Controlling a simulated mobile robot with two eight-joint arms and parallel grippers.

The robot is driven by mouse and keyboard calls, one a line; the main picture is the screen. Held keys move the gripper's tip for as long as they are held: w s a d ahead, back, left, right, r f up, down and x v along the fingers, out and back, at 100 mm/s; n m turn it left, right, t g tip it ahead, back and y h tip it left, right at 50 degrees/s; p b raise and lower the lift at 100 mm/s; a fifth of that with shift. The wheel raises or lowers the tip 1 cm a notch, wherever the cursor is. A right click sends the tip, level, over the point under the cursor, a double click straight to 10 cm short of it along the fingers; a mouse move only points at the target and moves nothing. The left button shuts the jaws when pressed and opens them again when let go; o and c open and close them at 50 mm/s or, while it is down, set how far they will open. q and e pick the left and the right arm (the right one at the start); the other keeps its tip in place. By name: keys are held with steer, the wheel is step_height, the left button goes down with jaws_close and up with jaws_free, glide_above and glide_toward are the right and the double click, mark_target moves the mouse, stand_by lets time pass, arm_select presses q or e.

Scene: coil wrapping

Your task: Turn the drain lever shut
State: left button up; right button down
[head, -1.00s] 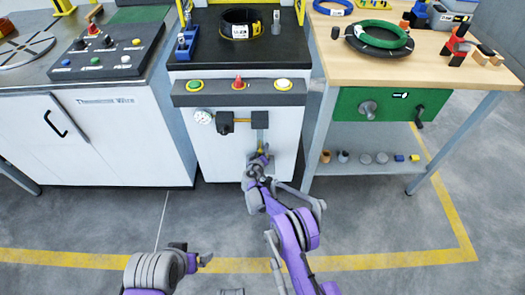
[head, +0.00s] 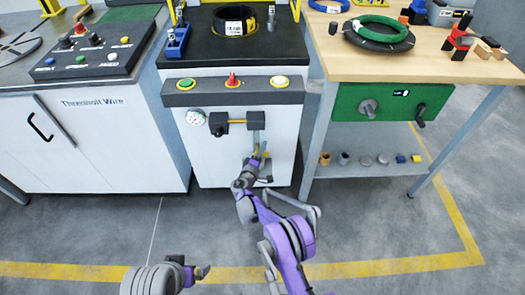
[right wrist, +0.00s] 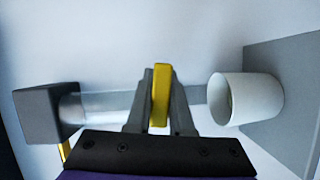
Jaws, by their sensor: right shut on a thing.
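The drain lever is a yellow bar that shows upright in the right wrist view (right wrist: 160,95), with my right gripper's two dark fingers on either side of it. My right gripper (right wrist: 160,100) is shut on it. In the head view my right gripper (head: 256,158) is low on the white front of the middle machine (head: 222,160), below the grey pipe. The lever is small there and partly hidden by the fingers. My left gripper (head: 202,272) is low in the head view, away from the machine, and its jaw opening cannot be made out.
A pressure gauge (head: 196,117) and a dark valve block (head: 218,124) sit above the lever. In the right wrist view a grey block (right wrist: 48,112) is left and a white cup-like end (right wrist: 238,98) right. A workbench (head: 400,60) stands at right. The floor in front is clear.

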stand_by(0.3)
steer(key=c, duration=0.8)
jaws_free()
steer(key=p+v, duration=0.2)
steer(key=v, duration=0.8)
steer(key=shift+s, duration=0.35)
steer(key=shift+a+r, duration=0.1)
